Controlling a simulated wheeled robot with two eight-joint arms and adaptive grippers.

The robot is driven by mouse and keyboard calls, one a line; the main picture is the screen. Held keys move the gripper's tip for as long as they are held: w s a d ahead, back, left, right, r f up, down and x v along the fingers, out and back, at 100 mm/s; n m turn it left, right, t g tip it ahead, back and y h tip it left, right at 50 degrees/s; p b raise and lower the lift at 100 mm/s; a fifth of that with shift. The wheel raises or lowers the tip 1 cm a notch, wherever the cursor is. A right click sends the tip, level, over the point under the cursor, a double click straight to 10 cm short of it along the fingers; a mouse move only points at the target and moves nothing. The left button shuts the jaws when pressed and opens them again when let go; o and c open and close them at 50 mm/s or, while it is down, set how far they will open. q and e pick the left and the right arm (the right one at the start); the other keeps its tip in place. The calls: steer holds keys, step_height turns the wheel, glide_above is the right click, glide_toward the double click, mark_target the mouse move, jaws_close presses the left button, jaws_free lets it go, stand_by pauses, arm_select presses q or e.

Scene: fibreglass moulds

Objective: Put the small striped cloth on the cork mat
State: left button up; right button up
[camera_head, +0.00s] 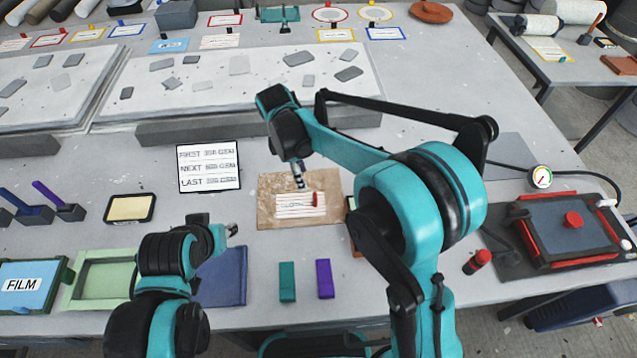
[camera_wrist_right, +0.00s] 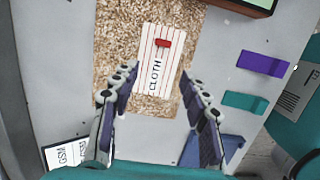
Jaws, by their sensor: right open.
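The small striped cloth (camera_head: 290,208) is white with thin red stripes and a red tab at one end. It lies flat on the brown cork mat (camera_head: 267,190), inside its edges. In the right wrist view the cloth (camera_wrist_right: 152,68), lettered CLOTH, rests on the speckled mat (camera_wrist_right: 115,45). My right gripper (camera_head: 299,183) is above the mat; its fingers (camera_wrist_right: 156,100) are spread with nothing between them, apart from the cloth. My left gripper (camera_head: 233,230) is left of the mat, low over the table's front part; its jaws are too small to read.
A white FIRST/NEXT/LAST card (camera_head: 209,167) stands left of the mat. Teal (camera_head: 287,282) and purple (camera_head: 325,279) blocks and a dark blue sheet (camera_head: 228,275) lie in front. A red-framed device (camera_head: 570,230) with a gauge is at right.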

steer(key=s+d+r+m+t+y, duration=0.2)
steer(key=s+d+r+m+t, duration=0.1)
steer(key=s+d+r+m, duration=0.65)
steer(key=s+d+f+m+t, duration=0.3)
steer(key=s+d+m+t, duration=0.1)
steer(key=s+d+m, duration=0.3)
steer(key=shift+s+d+m, duration=0.4)
steer(key=shift+s+m, duration=0.35)
steer(key=shift+s, duration=0.3)
